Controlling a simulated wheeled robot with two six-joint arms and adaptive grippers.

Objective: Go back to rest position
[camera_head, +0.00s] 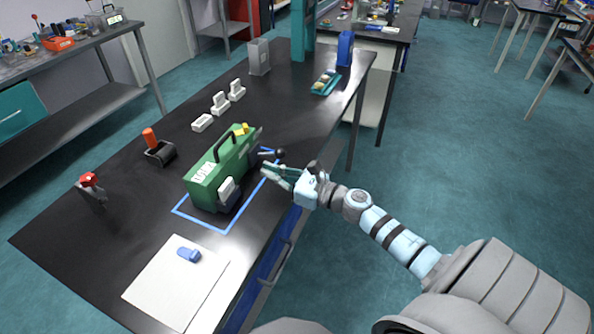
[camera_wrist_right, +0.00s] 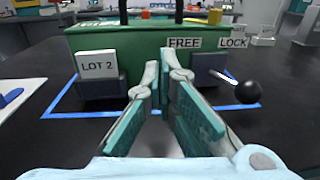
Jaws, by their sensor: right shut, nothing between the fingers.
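My right gripper (camera_head: 268,169) is beside the green box-shaped machine (camera_head: 206,186), at the edge of the black table. In the right wrist view its two teal fingers (camera_wrist_right: 163,70) are shut with nothing between them, in front of the machine's green face (camera_wrist_right: 140,42). A lever with a black ball knob (camera_wrist_right: 247,92) stands to the right of the fingers, apart from them, under the labels FREE and LOCK. The lever knob (camera_head: 281,153) also shows near the gripper in the head view. My left gripper is not in view.
Blue tape (camera_head: 200,221) outlines the machine's place. A white board (camera_head: 160,290) with a blue piece (camera_head: 189,254) lies in front. White blocks (camera_head: 220,103), an orange-handled tool (camera_head: 150,138) and a red-topped item (camera_head: 90,181) stand around.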

